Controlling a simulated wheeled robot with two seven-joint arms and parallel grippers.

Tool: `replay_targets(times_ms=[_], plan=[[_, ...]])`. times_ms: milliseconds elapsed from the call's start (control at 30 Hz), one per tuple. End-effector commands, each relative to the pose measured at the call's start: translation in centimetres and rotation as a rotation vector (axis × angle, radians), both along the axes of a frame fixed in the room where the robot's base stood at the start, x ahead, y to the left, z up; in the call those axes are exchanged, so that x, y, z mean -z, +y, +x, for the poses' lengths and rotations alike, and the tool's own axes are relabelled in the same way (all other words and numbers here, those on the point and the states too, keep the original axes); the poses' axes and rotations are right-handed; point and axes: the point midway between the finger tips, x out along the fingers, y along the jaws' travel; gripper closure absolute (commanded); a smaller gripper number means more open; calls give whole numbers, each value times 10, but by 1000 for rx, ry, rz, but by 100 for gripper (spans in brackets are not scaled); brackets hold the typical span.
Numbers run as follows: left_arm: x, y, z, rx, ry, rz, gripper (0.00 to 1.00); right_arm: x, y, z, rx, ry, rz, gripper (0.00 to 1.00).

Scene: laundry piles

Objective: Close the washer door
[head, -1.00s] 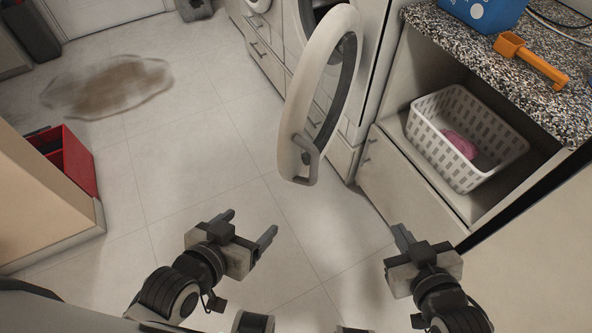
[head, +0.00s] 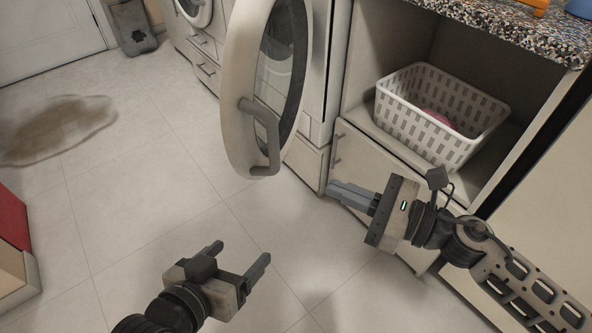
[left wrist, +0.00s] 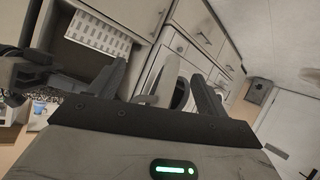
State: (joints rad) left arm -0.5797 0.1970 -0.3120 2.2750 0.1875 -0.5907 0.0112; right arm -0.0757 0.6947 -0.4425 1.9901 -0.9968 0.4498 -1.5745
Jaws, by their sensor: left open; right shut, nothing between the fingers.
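The washer door (head: 237,95) is a round white ring with dark glass and a grey handle (head: 268,140). It stands wide open, swung out from the washer front (head: 322,75). My right gripper (head: 332,192) is shut and empty, to the right of and below the handle, apart from it. My left gripper (head: 240,258) is open and empty, low over the floor, below the door. In the left wrist view the left gripper's fingers (left wrist: 158,85) are spread, and the door (left wrist: 162,75) shows edge-on between them, farther off.
A white basket (head: 440,115) with a pink item sits in an open cabinet shelf right of the washer, under a speckled counter (head: 500,25). A red bin (head: 12,215) is at the left edge. A brown stain (head: 55,128) marks the floor. The middle floor is clear.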

Motion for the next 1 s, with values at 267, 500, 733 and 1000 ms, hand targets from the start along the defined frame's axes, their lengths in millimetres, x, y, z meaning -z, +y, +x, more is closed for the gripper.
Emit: replay_targets(times_ms=[267, 500, 733, 1000], plan=[[4, 2, -1, -2, 41, 18, 23, -2, 50, 30, 1, 0, 4, 100], [9, 3, -3, -1, 62, 27, 23, -1, 72, 43, 2, 2, 4, 100], [10, 3, -3, -1, 65, 29, 23, 0, 76, 44, 2, 3, 2, 100], [9, 4, -2, -3, 64, 27, 23, 0, 77, 44, 5, 4, 3, 100]])
